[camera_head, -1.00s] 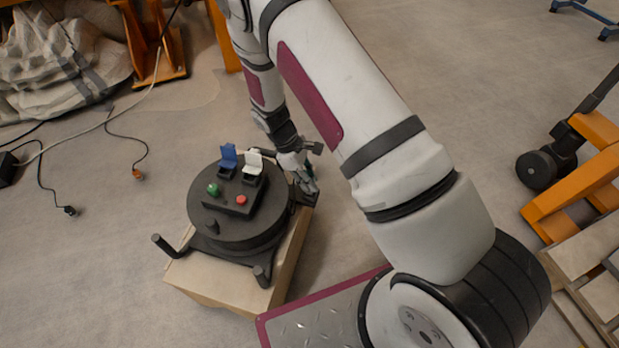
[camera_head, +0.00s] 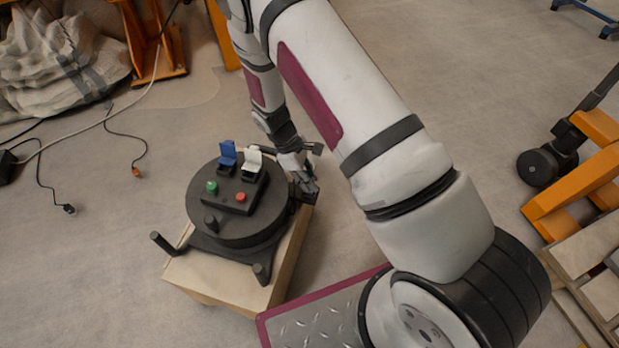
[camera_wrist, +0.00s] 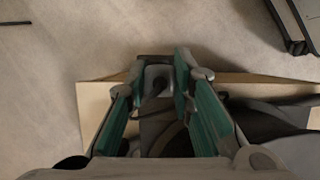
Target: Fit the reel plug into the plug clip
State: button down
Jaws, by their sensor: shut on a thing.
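The cable reel (camera_head: 222,228) is a black drum on a dark footed frame. Its top carries a raised blue flap, a raised white flap, a green button and a red button. My gripper (camera_head: 307,187) is low at the right side of the reel, above the box edge. In the wrist view my gripper (camera_wrist: 160,72) has its green-sided fingers closed on a small grey block, which I take to be the reel plug (camera_wrist: 157,77). A dark cable or pin shows at the plug. I cannot make out the plug clip; the drum side and my fingers hide that area.
The reel stands on a pale box (camera_head: 225,289). Loose cables with plug ends (camera_head: 137,173) lie on the floor at left. A crumpled sack (camera_head: 55,65) and orange stands (camera_head: 158,50) are behind. An orange pallet truck (camera_head: 575,190) is at right. Floor between is clear.

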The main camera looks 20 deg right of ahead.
jog(key=shift+f, duration=0.25)
jog(key=c, duration=1.3)
grip_release()
jog(key=shift+o, duration=0.5)
jog(key=o, duration=0.4)
jog(key=shift+c, duration=0.2)
jog(key=shift+r+p, duration=2.7)
jog(key=shift+r, duration=1.3)
